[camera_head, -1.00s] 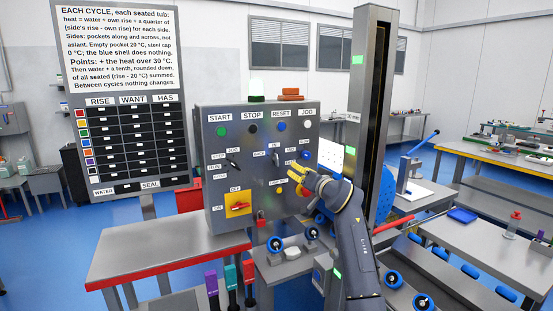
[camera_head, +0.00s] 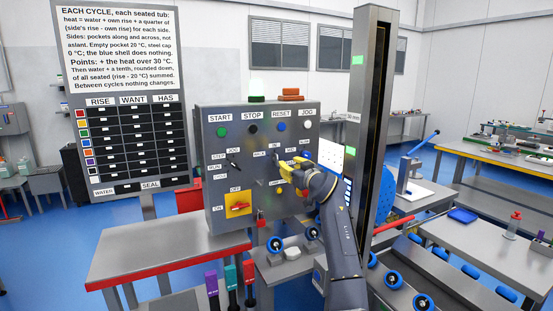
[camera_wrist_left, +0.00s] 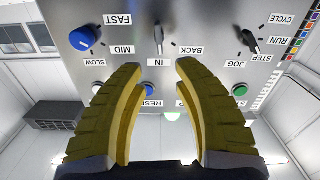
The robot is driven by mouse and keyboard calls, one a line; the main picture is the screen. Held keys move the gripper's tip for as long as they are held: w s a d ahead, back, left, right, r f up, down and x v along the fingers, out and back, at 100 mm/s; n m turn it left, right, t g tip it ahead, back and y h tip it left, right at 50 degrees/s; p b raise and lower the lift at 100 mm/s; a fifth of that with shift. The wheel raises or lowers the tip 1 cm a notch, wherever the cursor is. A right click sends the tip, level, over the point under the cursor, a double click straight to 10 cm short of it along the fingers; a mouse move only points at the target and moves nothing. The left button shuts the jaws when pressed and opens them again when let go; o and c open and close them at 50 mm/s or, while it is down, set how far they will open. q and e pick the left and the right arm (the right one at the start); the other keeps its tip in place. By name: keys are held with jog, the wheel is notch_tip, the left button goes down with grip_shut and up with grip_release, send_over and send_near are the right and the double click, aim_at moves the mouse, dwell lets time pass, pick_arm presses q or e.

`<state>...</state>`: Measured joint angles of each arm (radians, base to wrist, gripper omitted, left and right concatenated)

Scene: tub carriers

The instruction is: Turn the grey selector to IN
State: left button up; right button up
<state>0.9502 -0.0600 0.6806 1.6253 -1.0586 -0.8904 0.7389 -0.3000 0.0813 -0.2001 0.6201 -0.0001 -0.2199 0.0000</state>
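The grey selector (camera_wrist_left: 158,38) is on the control panel, and its handle looks in line with the IN label (camera_wrist_left: 158,62) in the left wrist view. That view is upside down, with the BACK label (camera_wrist_left: 190,50) to the right. In the head view the selector (camera_head: 276,158) sits in the panel's upper middle, partly near my fingers. My left gripper (camera_head: 284,172) has yellow fingers, open and empty, just in front of the panel. In the wrist view its fingertips (camera_wrist_left: 158,68) are spread either side of the selector's line; contact cannot be told. My right gripper is not in view.
The panel (camera_head: 213,165) also carries a blue knob (camera_wrist_left: 83,38), a black selector (camera_wrist_left: 248,42), push buttons and a red-on-yellow OFF switch (camera_head: 238,205). A tall grey column (camera_head: 368,100) stands close right of my arm. A red-edged table (camera_head: 165,245) is at lower left.

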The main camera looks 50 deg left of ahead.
aim_at(277, 158)
pick_arm(q)
jog(key=x, duration=1.1)
jog(key=shift+a, duration=0.2)
grip_shut()
